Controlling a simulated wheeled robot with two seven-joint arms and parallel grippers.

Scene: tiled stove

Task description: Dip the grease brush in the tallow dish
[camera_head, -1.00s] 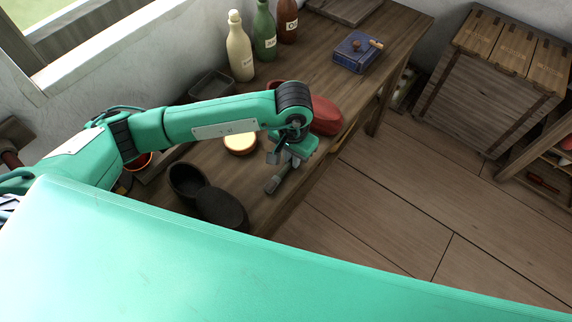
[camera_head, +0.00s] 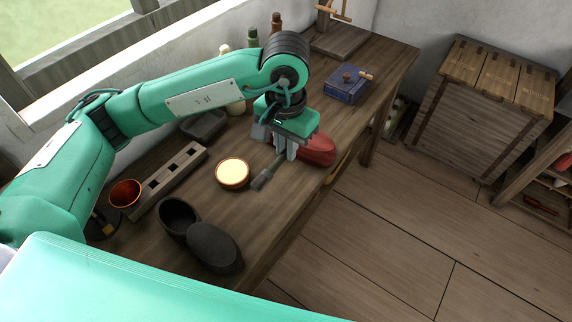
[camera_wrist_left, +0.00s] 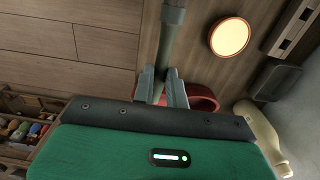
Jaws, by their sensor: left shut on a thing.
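The grease brush (camera_head: 263,179) is held in my left gripper (camera_head: 283,148), its dark head slanting down to the left. The tallow dish (camera_head: 232,174), a round dish with a pale cream fill, stands on the bench just left of the brush head. The brush head appears apart from the dish. In the left wrist view my left gripper (camera_wrist_left: 163,80) is shut on the brush handle (camera_wrist_left: 168,42), and the dish (camera_wrist_left: 230,37) lies to the right of it. The far end of the brush is cut off there. My right gripper is not in view.
A red object (camera_head: 318,150) lies behind the gripper. A dark oval pot (camera_head: 178,215) and dark oval lid (camera_head: 214,248) are in front of the dish. A slotted wooden rack (camera_head: 170,178), an orange-rimmed pot (camera_head: 125,192) and bottles (camera_head: 276,22) stand left and behind.

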